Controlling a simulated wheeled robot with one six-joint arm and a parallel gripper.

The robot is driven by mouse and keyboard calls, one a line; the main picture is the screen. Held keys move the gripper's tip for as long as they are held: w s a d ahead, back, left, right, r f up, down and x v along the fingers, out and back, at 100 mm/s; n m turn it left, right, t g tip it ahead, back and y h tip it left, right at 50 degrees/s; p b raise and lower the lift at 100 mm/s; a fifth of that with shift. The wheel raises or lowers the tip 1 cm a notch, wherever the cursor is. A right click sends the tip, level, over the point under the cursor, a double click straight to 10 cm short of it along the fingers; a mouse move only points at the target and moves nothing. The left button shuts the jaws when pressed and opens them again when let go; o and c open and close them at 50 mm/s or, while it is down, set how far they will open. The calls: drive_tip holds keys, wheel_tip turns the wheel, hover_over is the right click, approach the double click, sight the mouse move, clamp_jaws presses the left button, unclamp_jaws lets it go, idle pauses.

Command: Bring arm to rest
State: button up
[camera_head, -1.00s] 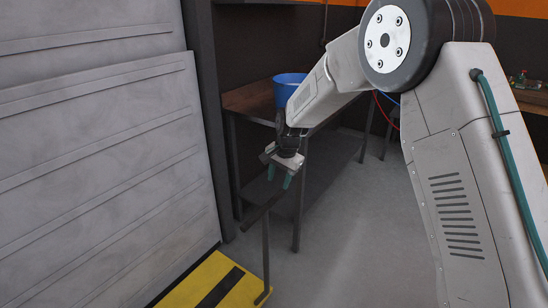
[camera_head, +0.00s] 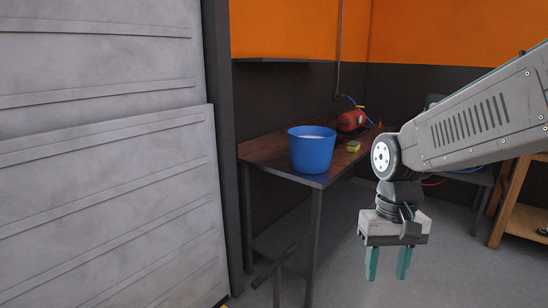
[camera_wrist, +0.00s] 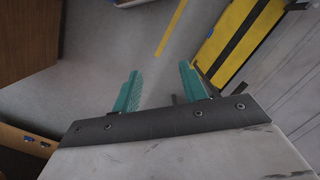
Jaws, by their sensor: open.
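My gripper (camera_head: 387,264) hangs at the right of the head view, its two teal fingers pointing down and spread apart with nothing between them. It is in front of and to the right of the workbench, above the grey floor. In the wrist view the fingers (camera_wrist: 160,92) are apart over bare floor. My arm comes in from the right edge of the head view and bends down at the wrist joint.
A blue bucket (camera_head: 312,150) stands on the dark workbench (camera_head: 262,152), with a red tank (camera_head: 351,121) and yellow sponge-like block (camera_head: 353,147) behind. Ribbed grey panels (camera_head: 100,190) fill the left. A yellow-black strip (camera_wrist: 238,40) shows in the wrist view.

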drive_tip(key=s+d+r+t, duration=0.1)
drive_tip(key=s+d+r, duration=0.1)
drive_tip(key=s, duration=0.5)
drive_tip(key=s+d+r+t, duration=0.2)
drive_tip(key=s+d+r, duration=0.1)
drive_tip(key=s, duration=0.4)
drive_tip(key=shift+s+d, duration=0.35)
drive_tip(key=shift+d, duration=0.1)
idle(0.3)
drive_tip(key=shift+c, duration=0.7)
drive_tip(key=shift+d, duration=0.15)
